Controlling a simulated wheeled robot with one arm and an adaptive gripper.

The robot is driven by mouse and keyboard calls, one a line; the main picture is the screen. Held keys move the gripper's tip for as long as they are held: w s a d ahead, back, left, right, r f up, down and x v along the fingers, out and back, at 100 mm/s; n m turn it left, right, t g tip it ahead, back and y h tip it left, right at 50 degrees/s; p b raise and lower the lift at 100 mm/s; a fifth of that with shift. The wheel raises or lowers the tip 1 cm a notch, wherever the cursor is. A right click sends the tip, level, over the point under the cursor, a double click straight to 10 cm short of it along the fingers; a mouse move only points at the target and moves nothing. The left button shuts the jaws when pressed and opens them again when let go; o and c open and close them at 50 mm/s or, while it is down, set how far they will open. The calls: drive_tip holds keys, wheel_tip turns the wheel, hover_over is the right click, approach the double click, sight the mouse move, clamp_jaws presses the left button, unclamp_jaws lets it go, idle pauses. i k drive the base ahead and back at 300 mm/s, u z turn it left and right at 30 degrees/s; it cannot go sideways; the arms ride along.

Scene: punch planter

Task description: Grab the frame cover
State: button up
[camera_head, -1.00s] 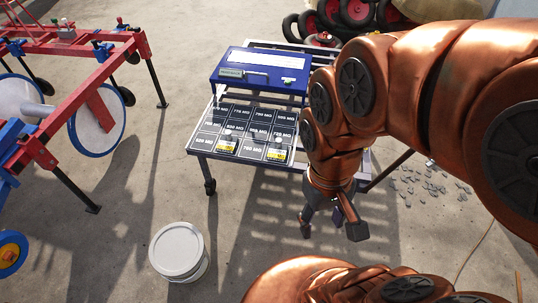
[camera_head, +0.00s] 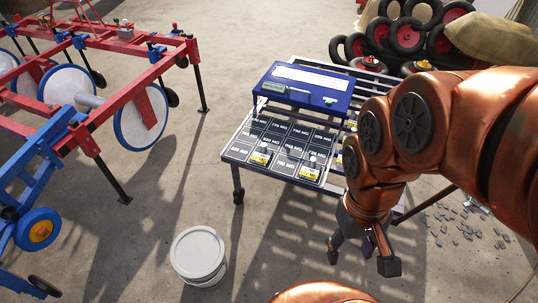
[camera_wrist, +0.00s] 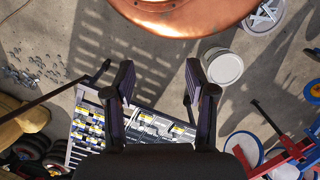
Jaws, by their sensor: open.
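I cannot tell for sure which thing is the frame cover. A red frame (camera_head: 155,66) with blue parts and white discs stands at the left. Part of the red and blue frame also shows at the right edge of the wrist view (camera_wrist: 295,152). My gripper (camera_head: 362,256) hangs open and empty in front of the table, well to the right of the frame. In the wrist view my gripper's two fingers (camera_wrist: 158,85) are spread, with floor and table beyond them and nothing between them.
A metal table (camera_head: 232,152) bears a blue box (camera_head: 310,83) and dark labelled plates (camera_head: 285,135). A white bucket (camera_head: 199,254) stands on the floor. Tyres (camera_head: 408,35) and a beige sack (camera_head: 485,38) are at the back right. Open floor lies between frame and table.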

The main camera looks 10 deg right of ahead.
sight(261, 156)
drive_tip(key=u, duration=0.55)
drive_tip(key=k, duration=0.65)
drive_tip(key=u, duration=0.05)
drive_tip(key=i, duration=0.45)
drive_tip(key=z, duration=0.5)
drive_tip(key=i, duration=1.2)
drive_tip(key=u, duration=0.85)
